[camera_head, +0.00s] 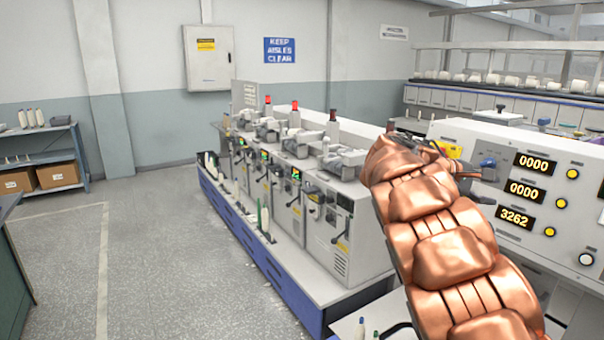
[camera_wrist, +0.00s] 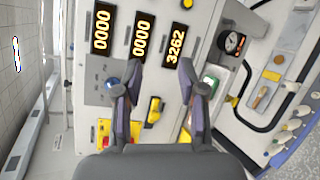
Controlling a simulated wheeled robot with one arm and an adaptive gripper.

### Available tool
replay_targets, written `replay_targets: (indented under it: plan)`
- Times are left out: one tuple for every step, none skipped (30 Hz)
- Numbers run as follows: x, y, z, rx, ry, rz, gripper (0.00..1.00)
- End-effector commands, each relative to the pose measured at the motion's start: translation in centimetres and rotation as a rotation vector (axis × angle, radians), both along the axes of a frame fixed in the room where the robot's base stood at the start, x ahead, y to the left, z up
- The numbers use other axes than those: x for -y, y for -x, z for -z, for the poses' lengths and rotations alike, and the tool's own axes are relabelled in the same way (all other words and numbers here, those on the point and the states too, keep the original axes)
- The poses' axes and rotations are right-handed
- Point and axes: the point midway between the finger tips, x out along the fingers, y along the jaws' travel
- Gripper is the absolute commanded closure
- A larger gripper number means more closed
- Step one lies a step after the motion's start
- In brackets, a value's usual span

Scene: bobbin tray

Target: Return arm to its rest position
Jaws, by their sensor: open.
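My copper-coloured arm reaches up from the lower right of the head view, in front of the machine's control panel (camera_head: 555,185). My gripper (camera_head: 455,165) is at the arm's far end, mostly hidden behind it and small there. In the wrist view my gripper (camera_wrist: 163,95) shows two dark fingers set wide apart, with nothing between them but the panel behind. The panel (camera_wrist: 160,14) appears turned on its side there, with displays reading 0000, 0000 and 3262. A yellow switch (camera_wrist: 154,110) shows between the fingers. Whether a finger touches the panel cannot be told.
A row of winding machines (camera_head: 335,245) on a blue-based bench stands left of my arm. A shelf with cardboard boxes (camera_head: 57,175) is at the far left. The grey floor aisle (camera_head: 150,260) is open. A rack of white bobbins (camera_head: 510,80) stands behind the panel.

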Motion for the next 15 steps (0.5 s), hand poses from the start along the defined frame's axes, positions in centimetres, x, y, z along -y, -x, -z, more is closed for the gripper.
replay_targets:
  plan:
    - [0.1, 1.7, 0.3, 0.011, -0.037, 0.023, 0.59]
    - [0.0, 2.6, 0.7, 0.015, -0.060, 0.035, 0.59]
    - [0.0, 4.0, 1.2, 0.022, -0.091, 0.054, 0.59]
    - [-0.1, 4.9, 1.5, 0.029, -0.113, 0.066, 0.59]
    - [-0.2, 5.8, 2.0, 0.035, -0.138, 0.079, 0.59]
    - [-0.3, 7.1, 2.6, 0.040, -0.172, 0.098, 0.59]
    - [-0.5, 8.1, 3.0, 0.046, -0.197, 0.112, 0.59]
    - [-0.7, 9.0, 3.4, 0.055, -0.223, 0.125, 0.59]
    - [-0.9, 10.3, 4.1, 0.059, -0.255, 0.143, 0.59]
    - [-1.2, 11.3, 4.7, 0.063, -0.280, 0.157, 0.59]
    - [-1.5, 12.2, 5.1, 0.071, -0.306, 0.169, 0.59]
    - [-1.9, 13.5, 5.8, 0.078, -0.341, 0.186, 0.59]
    - [-2.2, 14.5, 6.5, 0.082, -0.369, 0.201, 0.59]
    - [-2.6, 15.4, 7.0, 0.085, -0.394, 0.214, 0.59]
    - [-3.2, 16.7, 7.6, 0.095, -0.429, 0.231, 0.59]
